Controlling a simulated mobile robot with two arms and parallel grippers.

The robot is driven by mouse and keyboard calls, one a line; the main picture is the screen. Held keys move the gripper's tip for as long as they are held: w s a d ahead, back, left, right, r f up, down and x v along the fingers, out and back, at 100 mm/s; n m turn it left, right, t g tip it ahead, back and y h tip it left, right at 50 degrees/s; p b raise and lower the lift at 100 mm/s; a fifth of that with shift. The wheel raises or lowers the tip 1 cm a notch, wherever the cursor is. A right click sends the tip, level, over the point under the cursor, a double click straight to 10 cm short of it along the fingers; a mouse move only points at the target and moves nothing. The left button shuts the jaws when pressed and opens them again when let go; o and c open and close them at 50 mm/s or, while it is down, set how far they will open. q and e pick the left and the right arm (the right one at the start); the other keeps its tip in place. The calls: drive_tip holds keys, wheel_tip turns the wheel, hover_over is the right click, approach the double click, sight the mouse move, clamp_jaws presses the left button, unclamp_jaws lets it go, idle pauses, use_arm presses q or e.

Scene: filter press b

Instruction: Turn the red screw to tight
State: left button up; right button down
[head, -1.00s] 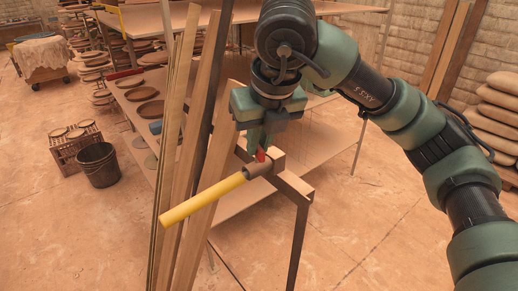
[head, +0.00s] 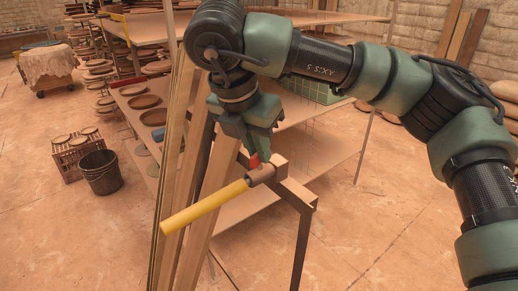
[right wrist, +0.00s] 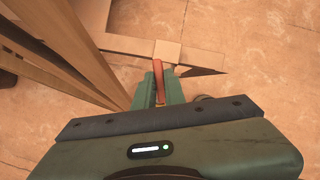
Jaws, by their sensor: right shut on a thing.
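The red screw (head: 254,160) is small and sits at the top of the brown collar block on the metal stand. It also shows in the right wrist view (right wrist: 157,70) as a red bar between the green fingers. My right gripper (head: 260,150) comes down from above and is shut on the red screw, hiding much of it. The fingers also show in the right wrist view (right wrist: 168,92). A yellow tube (head: 205,207) sticks out of the brown collar (head: 261,175) towards the lower left. My left gripper is out of view.
Tall wooden planks (head: 190,190) lean just left of the stand (head: 301,240). A shelf rack (head: 330,155) stands behind. A black bucket (head: 99,171) and a crate (head: 74,153) are on the floor at left. The floor at lower right is free.

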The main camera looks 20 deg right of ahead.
drive_tip(key=shift+w+a+m+g+h, duration=0.1)
drive_tip(key=shift+m+g+h, duration=0.4)
drive_tip(key=shift+m, duration=1.4)
drive_tip(key=shift+g, duration=0.3)
drive_tip(key=c, duration=1.5)
unclamp_jaws()
drive_tip(key=shift+r, duration=0.1)
drive_tip(key=v, duration=0.7)
drive_tip(key=shift+r, duration=0.25)
